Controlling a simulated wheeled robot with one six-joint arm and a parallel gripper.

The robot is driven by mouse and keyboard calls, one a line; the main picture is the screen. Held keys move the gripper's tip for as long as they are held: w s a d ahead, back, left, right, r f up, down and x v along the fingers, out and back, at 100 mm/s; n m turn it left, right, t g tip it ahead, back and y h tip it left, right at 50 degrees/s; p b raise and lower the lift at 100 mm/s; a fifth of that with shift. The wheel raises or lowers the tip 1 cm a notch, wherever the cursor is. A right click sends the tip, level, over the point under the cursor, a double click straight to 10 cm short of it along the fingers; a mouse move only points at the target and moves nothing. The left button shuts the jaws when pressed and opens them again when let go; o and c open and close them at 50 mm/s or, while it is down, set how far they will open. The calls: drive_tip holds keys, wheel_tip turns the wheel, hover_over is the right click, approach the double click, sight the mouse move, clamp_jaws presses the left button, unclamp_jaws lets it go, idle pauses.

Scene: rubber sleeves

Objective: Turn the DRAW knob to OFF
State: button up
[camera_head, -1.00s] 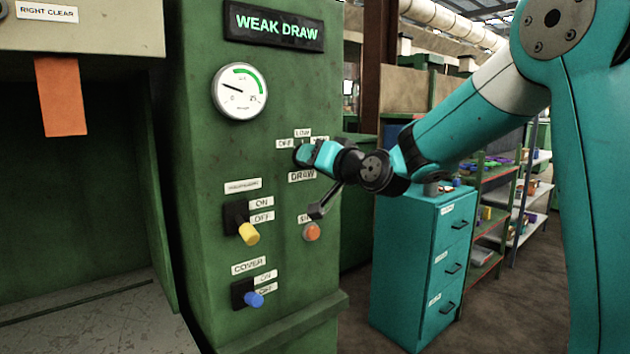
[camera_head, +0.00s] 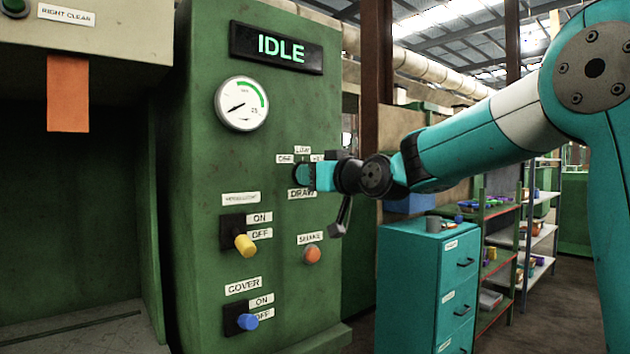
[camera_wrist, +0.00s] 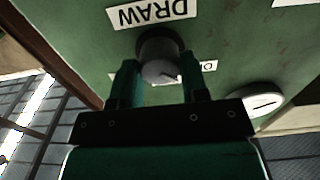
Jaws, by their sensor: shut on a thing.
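The grey round DRAW knob (camera_wrist: 158,52) sits on the green panel, beside the DRAW label (camera_wrist: 153,12), which appears upside down in the wrist view. My gripper (camera_wrist: 160,80) has one finger on each side of the knob and is shut on it. A small pale mark shows on the knob's edge towards lower right, near a partly readable label (camera_wrist: 207,66). In the head view my gripper (camera_head: 307,176) covers most of the knob; the OFF label (camera_head: 286,159) and LOW label (camera_head: 302,150) show above it. The display (camera_head: 281,48) reads IDLE. The gauge needle (camera_head: 241,104) points to lower left.
Below on the panel are a yellow-tipped switch (camera_head: 245,245), a blue-tipped COVER switch (camera_head: 247,321) and an orange button (camera_head: 312,255). A teal drawer cabinet (camera_head: 420,275) and shelves (camera_head: 510,220) stand to the right.

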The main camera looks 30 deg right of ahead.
idle(0.3)
drive_tip(key=o, duration=0.9)
drive_tip(key=p+v, duration=0.3)
drive_tip(key=v, duration=1.4)
drive_tip(key=shift+s, duration=0.25)
